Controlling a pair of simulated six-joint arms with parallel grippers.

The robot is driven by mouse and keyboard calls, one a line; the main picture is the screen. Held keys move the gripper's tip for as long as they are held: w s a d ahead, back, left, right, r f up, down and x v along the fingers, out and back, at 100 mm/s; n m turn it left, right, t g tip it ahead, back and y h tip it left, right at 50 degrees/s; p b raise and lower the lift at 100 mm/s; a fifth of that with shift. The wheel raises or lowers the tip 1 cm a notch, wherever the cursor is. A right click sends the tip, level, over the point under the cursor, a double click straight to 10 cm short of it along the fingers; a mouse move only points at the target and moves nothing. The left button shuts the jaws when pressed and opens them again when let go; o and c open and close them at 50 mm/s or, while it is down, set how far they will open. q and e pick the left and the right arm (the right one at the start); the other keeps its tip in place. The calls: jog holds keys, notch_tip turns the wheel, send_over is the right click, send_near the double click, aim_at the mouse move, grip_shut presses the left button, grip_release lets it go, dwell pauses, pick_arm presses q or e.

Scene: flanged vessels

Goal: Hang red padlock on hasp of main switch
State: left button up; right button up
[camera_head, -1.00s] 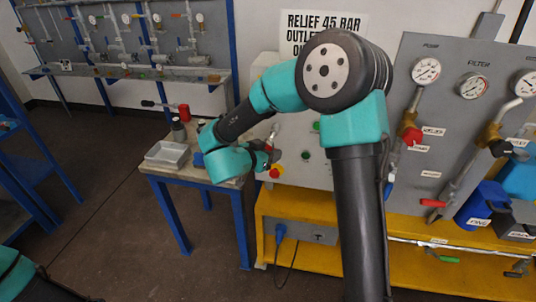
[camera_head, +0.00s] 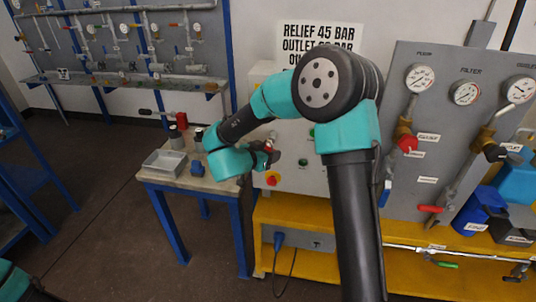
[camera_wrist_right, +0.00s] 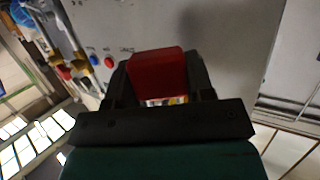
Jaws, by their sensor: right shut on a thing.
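My right gripper (camera_head: 271,152) is shut on the red padlock (camera_wrist_right: 158,76). In the right wrist view the red body sits between the two dark fingers, against a grey panel face. Its shackle cannot be made out there. In the head view the gripper is in front of the light grey cabinet (camera_head: 312,180), above a red and yellow knob (camera_head: 271,180). The padlock is only a small red patch there. I cannot pick out the main switch's hasp; the arm covers part of the cabinet. My left gripper is out of view; only a bit of that arm shows at bottom left.
A small table (camera_head: 160,180) left of the cabinet holds a grey tray (camera_head: 165,162), a blue item (camera_head: 197,168) and dark bottles. A grey gauge panel (camera_head: 440,130) with pipes and valves stands right, above a yellow bench (camera_head: 400,245). A cable hangs below the cabinet.

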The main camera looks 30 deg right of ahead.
jog(key=shift+w+d+f, duration=0.35)
jog(key=shift+w+d, duration=0.2)
jog(key=shift+w, duration=0.05)
dwell(0.4)
jog(key=o, duration=0.8)
jog(key=shift+s+a, duration=0.1)
jog(key=shift+a, duration=0.2)
jog(key=shift+o, duration=0.9)
jog(key=shift+a, duration=0.3)
jog(key=v, duration=1.7)
jog(key=shift+s+a+r, duration=0.2)
jog(key=shift+s+r, duration=0.15)
jog(key=shift+s, duration=0.1)
